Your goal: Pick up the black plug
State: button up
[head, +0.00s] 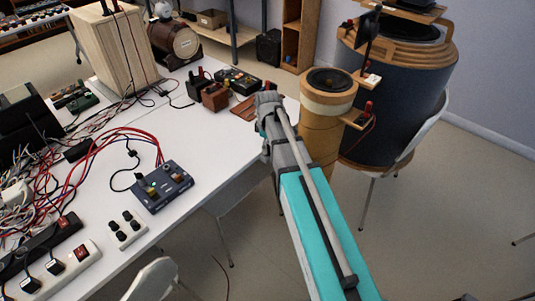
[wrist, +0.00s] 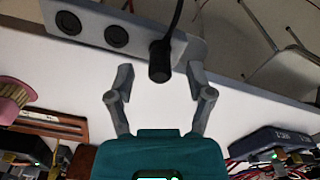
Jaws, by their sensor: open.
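In the wrist view a black plug (wrist: 159,62) hangs at the end of a dark cable that comes from the top edge. It lies in the picture between the two fingertips of my gripper (wrist: 160,77), with a gap on each side. The fingers are spread and hold nothing. A grey bar (wrist: 82,22) with two dark round sockets or discs is behind the plug; whether the plug touches it I cannot tell. In the head view the end of my arm is by the table's right edge, and its fingers and the plug cannot be made out.
The white table (head: 212,143) has a bare strip along its right edge. A blue control box (head: 162,186), red cables and power strips (head: 68,270) lie at left. A wooden cylinder speaker (head: 325,115) and a white chair (head: 417,140) stand to the right.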

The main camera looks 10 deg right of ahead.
jog(key=shift+f+b, duration=0.3)
jog(key=shift+f, duration=0.2)
jog(key=shift+c, duration=0.3)
grip_shut()
jog(key=shift+r, duration=0.2)
jog(key=shift+r+p, duration=0.7)
jog(key=shift+p, duration=0.25)
jog(key=s+a+r+p, duration=0.2)
jog(key=s+r+p, duration=0.9)
jog(key=s, duration=0.2)
jog(key=shift+s+a+r, duration=0.15)
jog(key=shift+s+a, duration=0.05)
jog(key=shift+s, duration=0.2)
jog(key=shift+r+p, duration=0.15)
jog(key=shift+p, duration=0.15)
notch_tip(320, 180, up, 6)
jog(key=p, duration=0.6)
